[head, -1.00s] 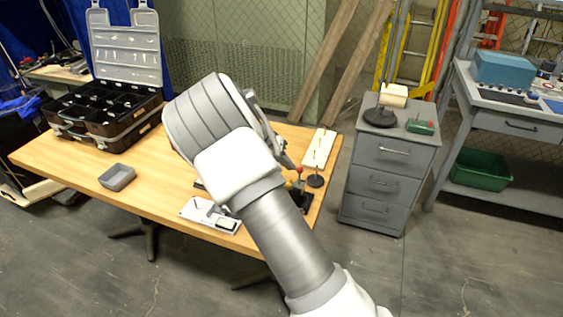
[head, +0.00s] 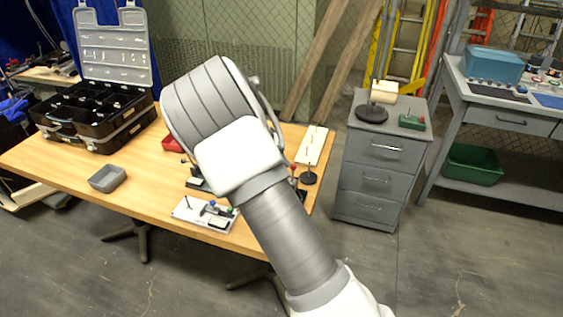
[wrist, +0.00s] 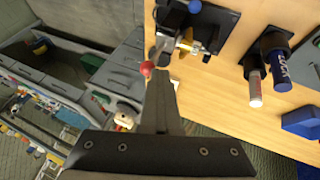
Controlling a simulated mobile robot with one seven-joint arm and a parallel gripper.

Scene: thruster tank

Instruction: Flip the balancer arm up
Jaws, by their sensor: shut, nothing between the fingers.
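My gripper (wrist: 160,75) is shut and empty in the wrist view, pointing down toward the table's edge. Its tips are beside a red ball (wrist: 147,68), close to it; I cannot tell if they touch. The ball is near a metal mechanism (wrist: 188,42) on a black base (wrist: 215,25), which also carries a blue knob (wrist: 195,6). This looks like the balancer, but its arm is not clearly made out. In the head view my own arm hides the gripper and most of this mechanism.
Dark cylinders (wrist: 277,65), one lettered "LOCK", stand nearby. The wooden table (head: 140,195) also bears a white plate with small parts (head: 203,213), a grey bin (head: 107,178), an open black case (head: 97,118) and a round black stand (head: 308,178). A grey cabinet (head: 375,165) is to the right.

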